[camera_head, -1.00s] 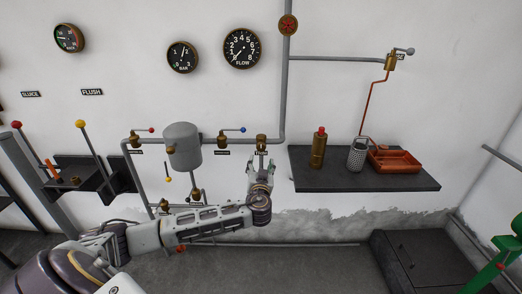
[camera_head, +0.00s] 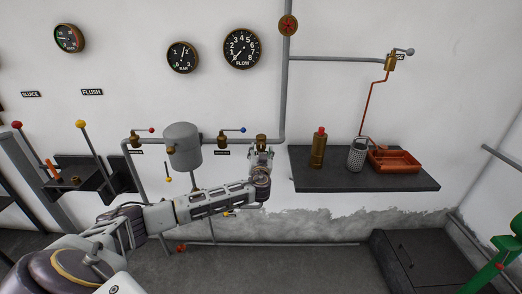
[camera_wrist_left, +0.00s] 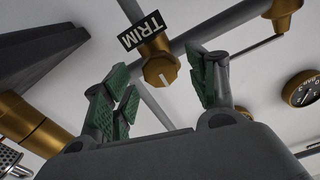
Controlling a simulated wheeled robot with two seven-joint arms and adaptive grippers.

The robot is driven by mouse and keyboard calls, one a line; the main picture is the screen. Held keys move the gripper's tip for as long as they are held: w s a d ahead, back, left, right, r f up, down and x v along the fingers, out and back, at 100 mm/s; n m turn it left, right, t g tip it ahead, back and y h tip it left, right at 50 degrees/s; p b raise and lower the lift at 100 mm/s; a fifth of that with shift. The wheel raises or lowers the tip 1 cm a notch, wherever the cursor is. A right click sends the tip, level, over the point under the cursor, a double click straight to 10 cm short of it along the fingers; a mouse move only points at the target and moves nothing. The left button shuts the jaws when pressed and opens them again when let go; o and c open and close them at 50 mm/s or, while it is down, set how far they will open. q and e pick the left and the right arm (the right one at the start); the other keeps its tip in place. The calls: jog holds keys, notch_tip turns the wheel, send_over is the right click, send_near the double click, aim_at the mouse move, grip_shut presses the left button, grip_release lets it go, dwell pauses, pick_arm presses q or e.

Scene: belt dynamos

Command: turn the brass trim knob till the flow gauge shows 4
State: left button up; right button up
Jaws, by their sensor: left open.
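The brass trim knob (camera_head: 261,138) sits on the wall pipe just left of the black shelf. In the left wrist view the faceted brass knob (camera_wrist_left: 160,70), with a pale line on its face, is beside the TRIM label (camera_wrist_left: 143,30). My left gripper (camera_head: 261,152) is open just in front of and below the knob. Its green-padded fingers lie on either side of the knob in the wrist view, apparently not touching it. The flow gauge (camera_head: 242,48) is on the wall above; its needle points to the lower left, near the low end. My right gripper is not in view.
A pressure gauge (camera_head: 182,57) hangs left of the flow gauge. A grey tank (camera_head: 183,146) and a blue-handled valve (camera_head: 223,140) are on the pipe left of the knob. The shelf (camera_head: 310,179) at right holds a brass bottle, a perforated can and an orange tray.

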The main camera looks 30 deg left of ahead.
pick_arm(q)
jog(key=shift+x, duration=1.2)
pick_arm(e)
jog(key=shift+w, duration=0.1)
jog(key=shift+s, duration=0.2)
pick_arm(q)
jog(key=c, duration=1)
jog(key=shift+c, duration=0.2)
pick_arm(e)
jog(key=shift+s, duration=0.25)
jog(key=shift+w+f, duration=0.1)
